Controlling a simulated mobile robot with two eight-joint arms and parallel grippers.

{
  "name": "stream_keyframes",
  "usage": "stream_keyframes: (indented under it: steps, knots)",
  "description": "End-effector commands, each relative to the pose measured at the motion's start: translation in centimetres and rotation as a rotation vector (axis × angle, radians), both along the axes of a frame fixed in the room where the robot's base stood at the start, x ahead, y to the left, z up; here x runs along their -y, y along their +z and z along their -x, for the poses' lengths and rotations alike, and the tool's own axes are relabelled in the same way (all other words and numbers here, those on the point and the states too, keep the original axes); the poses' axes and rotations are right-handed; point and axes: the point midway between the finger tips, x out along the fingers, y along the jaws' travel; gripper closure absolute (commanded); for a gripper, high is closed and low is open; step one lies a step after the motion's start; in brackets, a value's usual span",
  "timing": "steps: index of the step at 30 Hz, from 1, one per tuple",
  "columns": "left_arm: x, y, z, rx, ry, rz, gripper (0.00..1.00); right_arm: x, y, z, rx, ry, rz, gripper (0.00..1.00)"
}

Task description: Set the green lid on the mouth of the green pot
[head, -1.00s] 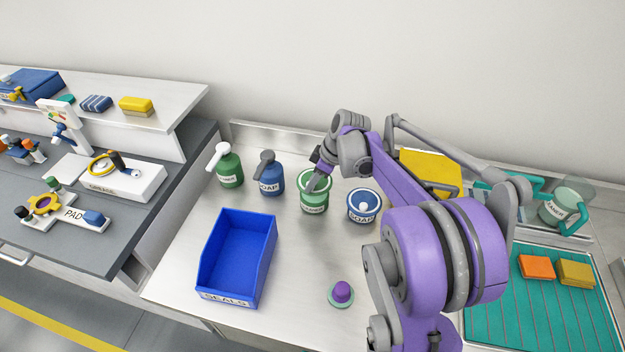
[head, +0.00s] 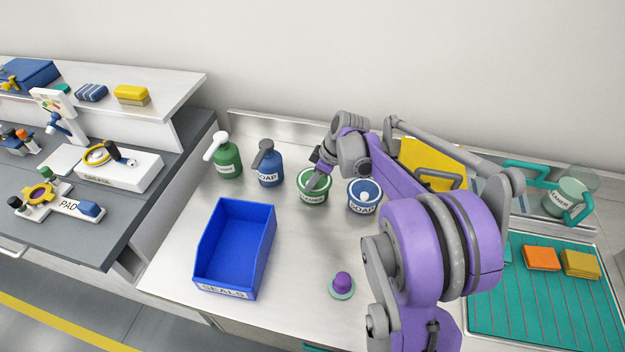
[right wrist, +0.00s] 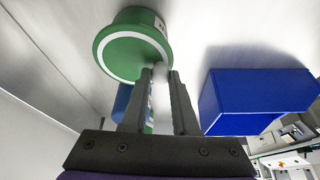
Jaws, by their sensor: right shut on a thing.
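The green pot (head: 313,199) stands upright on the steel counter, with a white label on its front. The green lid (right wrist: 132,55) shows in the right wrist view as a green disc inside the pot's white rim. It appears to lie at the pot's mouth; I cannot tell whether it is fully seated. My right gripper (head: 312,186) reaches down over the pot from the right. Its fingers (right wrist: 163,75) are shut on the lid's pale knob, which they mostly hide. My left gripper is in neither view.
A blue soap pot (head: 364,207) with a white-knobbed lid stands close to the right. Green (head: 227,160) and blue (head: 270,168) pump bottles stand left. A blue bin (head: 222,291) and a purple-knobbed piece (head: 342,284) are in front. A teal rack (head: 545,315) lies right.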

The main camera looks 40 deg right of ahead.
Motion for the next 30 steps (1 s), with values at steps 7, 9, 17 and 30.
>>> stream_keyframes:
  steps: [7, 9, 17, 30]
  knots:
    - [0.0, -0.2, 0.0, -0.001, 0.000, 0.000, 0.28, 0.0, -0.4, 0.0, 0.000, 0.000, 0.000, 1.00]
    - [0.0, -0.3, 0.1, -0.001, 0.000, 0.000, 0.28, 0.0, -0.5, 0.0, 0.000, 0.000, 0.000, 1.00]
    - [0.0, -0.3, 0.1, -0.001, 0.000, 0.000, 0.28, 0.0, -0.6, 0.0, 0.000, 0.000, 0.000, 0.39]
    - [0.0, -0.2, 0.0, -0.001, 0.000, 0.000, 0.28, 0.3, 0.6, 0.4, 0.000, -0.001, 0.000, 0.38]
